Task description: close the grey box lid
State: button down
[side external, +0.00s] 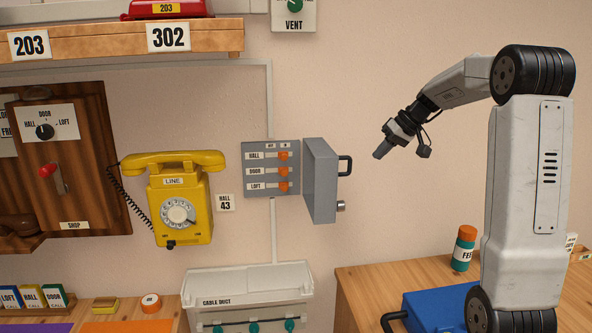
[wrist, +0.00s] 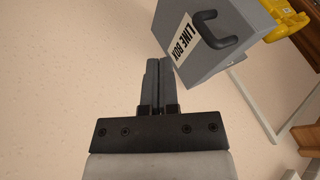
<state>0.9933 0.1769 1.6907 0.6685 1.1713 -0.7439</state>
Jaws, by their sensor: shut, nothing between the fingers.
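The grey box (side external: 271,168) is fixed on the wall, with HALL, DOOR and LOFT rows of orange switches showing. Its grey lid (side external: 319,181) stands swung open to the right of the box, with a black handle on its right-hand face. In the wrist view the lid (wrist: 208,62) shows its LINE BOX label and the dark handle (wrist: 215,32). My gripper (side external: 378,155) is shut and empty, in the air to the right of the lid and apart from the handle. In the wrist view its fingers (wrist: 159,62) are together, close beside the lid's edge in the picture.
A yellow telephone (side external: 181,199) hangs on the wall left of the box. A white cable duct (side external: 249,283) is below the box. A blue case (side external: 436,310) and an orange-capped bottle (side external: 464,248) are on the right bench. The wall between lid and gripper looks clear.

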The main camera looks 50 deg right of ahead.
jog(key=shift+w+a+f, duration=0.35)
jog(key=shift+w+a, duration=0.25)
jog(key=shift+w+a+f, duration=0.3)
jog(key=shift+w+a, duration=0.25)
jog(key=shift+a, duration=0.1)
jog(key=shift+w+a+f, duration=0.35)
jog(key=shift+w+a, duration=0.25)
jog(key=shift+a, duration=0.15)
